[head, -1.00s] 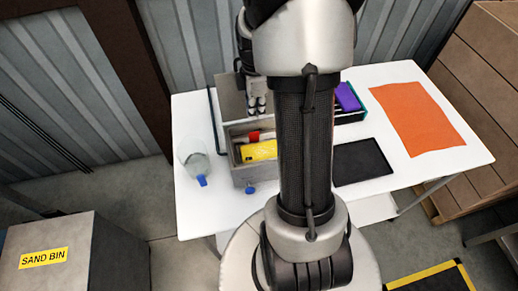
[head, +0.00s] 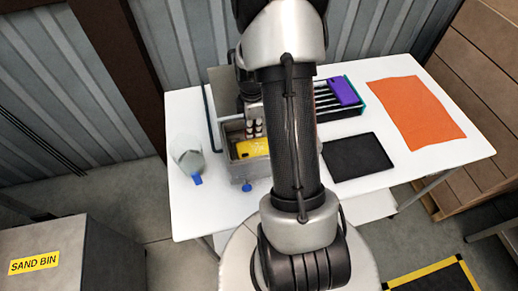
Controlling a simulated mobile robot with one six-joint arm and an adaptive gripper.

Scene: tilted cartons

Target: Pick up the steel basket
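A grey open-topped box (head: 241,171) stands on the white table in the head view. It is the only thing here that looks like the steel basket, though I cannot be sure of its material. A yellow item (head: 252,148) lies inside it. A grey upright panel (head: 222,88) rises at its back left. My gripper (head: 254,130) points down over the box's back part, fingertips close to the yellow item. Whether it touches anything, and whether the fingers are apart, I cannot tell. My arm hides the box's right side.
Right of my arm are a slotted rack with a purple item (head: 342,91), a black flat pad (head: 360,156) and an orange cloth (head: 415,112). A corrugated wall stands behind.

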